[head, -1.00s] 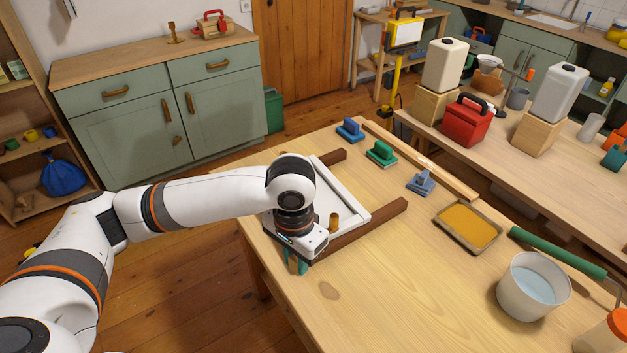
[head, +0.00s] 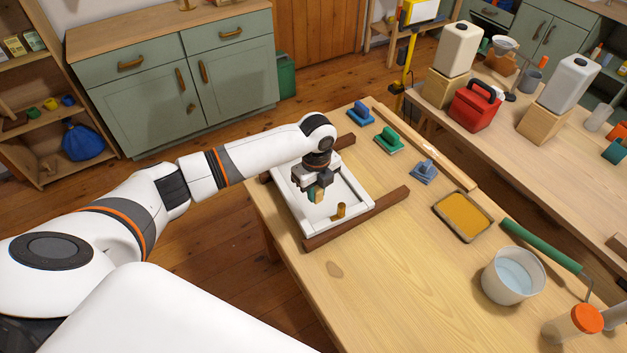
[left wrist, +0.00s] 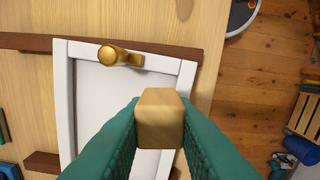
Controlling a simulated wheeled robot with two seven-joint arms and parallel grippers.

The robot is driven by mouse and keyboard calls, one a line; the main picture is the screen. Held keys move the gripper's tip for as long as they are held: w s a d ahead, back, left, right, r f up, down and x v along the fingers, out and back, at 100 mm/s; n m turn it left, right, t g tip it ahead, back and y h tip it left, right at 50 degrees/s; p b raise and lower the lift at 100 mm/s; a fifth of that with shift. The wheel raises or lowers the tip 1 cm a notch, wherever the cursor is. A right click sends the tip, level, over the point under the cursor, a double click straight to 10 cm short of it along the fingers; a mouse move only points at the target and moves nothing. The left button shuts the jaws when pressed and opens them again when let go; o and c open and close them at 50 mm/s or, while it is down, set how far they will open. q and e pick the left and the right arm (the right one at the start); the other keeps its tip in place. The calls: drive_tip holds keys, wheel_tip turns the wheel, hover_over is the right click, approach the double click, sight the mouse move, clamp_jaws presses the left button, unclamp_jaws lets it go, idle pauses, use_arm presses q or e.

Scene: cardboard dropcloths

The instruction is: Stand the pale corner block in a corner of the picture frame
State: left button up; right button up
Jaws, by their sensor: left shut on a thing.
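The picture frame (head: 364,195) is a white rectangular frame with a pale panel. It lies on the table across brown wooden strips, and it also shows in the left wrist view (left wrist: 118,48). My left gripper (head: 316,195) hangs over the inside of the frame, fingers down. Its teal fingers are shut on the pale corner block (left wrist: 158,120), a small tan wooden block that shows between them in the left wrist view. Whether the block touches the frame, I cannot tell. My right gripper is not in view.
A brown strip (head: 357,220) sticks out past the frame's near side. Blue and green handled tools (head: 389,142) and an ochre tray (head: 463,215) are to the right. A white bucket (head: 512,276) stands further right. The table's front middle is clear.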

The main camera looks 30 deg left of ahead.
use_arm(q)
drive_tip(key=shift+w+a+f+m+p, duration=0.15)
drive_tip(key=shift+a+m+p, duration=0.25)
drive_tip(key=shift+m, duration=0.6)
drive_tip(key=shift+f, duration=0.2)
drive_tip(key=b, duration=0.6)
hover_over(313, 220)
drive_tip(key=w, duration=0.1)
drive_tip(key=f, duration=0.6)
drive_tip(key=shift+a, duration=0.2)
drive_tip(key=shift+f+b, duration=0.7)
drive_tip(key=shift+f, duration=0.5)
drive_tip(key=shift+s+d+p, duration=0.2)
drive_tip(key=shift+s+p, duration=0.35)
drive_tip(key=shift+p, duration=0.2)
drive_tip(key=o, duration=1)
wheel_tip(313, 220, up, 12)
drive_tip(key=shift+r+b, duration=0.1)
drive_tip(key=shift+b, duration=0.7)
